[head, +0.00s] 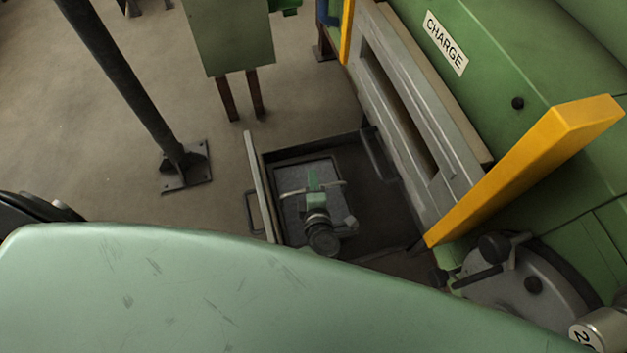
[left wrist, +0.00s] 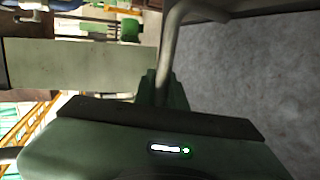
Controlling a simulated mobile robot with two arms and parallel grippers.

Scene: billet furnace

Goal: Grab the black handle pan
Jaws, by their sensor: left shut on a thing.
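A dark, open rectangular pan (head: 388,208) lies low in front of the green furnace in the head view. A grey inner plate with a dark rim (head: 296,213) sits within its outline, and a pale bent bar handle (head: 333,184) crosses above it. My left gripper (head: 314,184) is over this plate, shut on the bar handle. In the left wrist view the bar handle (left wrist: 176,55) runs down to the green fingers (left wrist: 153,88), with a grey speckled surface (left wrist: 255,75) to the right. The exact finger contact is partly hidden. My right gripper is not in view.
The furnace front with its long slot (head: 400,110) and CHARGE label (head: 446,44) rises right of the pan. A yellow bar (head: 520,170) juts out near it. A dark post (head: 130,80) and a green cabinet (head: 229,38) stand left. Bare floor lies between them.

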